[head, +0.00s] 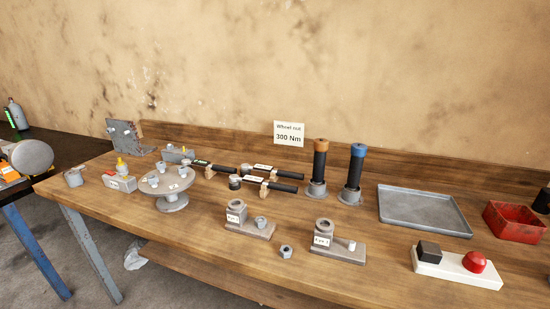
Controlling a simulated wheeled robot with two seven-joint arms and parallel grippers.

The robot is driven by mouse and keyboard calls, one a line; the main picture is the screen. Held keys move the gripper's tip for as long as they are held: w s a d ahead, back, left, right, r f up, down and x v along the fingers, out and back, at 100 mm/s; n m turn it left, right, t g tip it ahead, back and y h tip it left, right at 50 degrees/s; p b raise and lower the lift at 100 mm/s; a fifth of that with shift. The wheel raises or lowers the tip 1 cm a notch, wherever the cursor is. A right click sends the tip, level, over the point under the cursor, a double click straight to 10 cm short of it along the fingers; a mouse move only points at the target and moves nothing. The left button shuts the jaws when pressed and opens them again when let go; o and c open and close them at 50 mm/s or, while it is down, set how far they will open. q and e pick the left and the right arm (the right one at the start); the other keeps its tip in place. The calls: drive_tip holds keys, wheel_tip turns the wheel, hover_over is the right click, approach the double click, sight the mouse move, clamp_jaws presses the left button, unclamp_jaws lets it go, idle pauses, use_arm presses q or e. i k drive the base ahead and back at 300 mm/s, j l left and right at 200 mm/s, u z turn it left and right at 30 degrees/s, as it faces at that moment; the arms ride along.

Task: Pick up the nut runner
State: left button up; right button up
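Neither of my grippers shows in the head view. Two upright black-handled tools stand in round grey holders near the back of the bench, one with an orange top (320,160) and one with a blue top (356,166). Several black-handled wrench-like tools (272,170) lie on wooden rests left of them, with small labels too small to read. No label in view names the nut runner, so I cannot tell for sure which tool it is.
The wooden bench (200,235) also holds a grey tray (422,209), a red bin (514,222), a white box with a red button (458,268), a round grey stand (172,204), two grey blocks and a loose nut (286,252). A card (289,133) reads "Wheel nut 300 Nm".

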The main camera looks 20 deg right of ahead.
sight(321, 147)
drive_tip(key=k+z, duration=0.15)
drive_tip(key=z, duration=0.7)
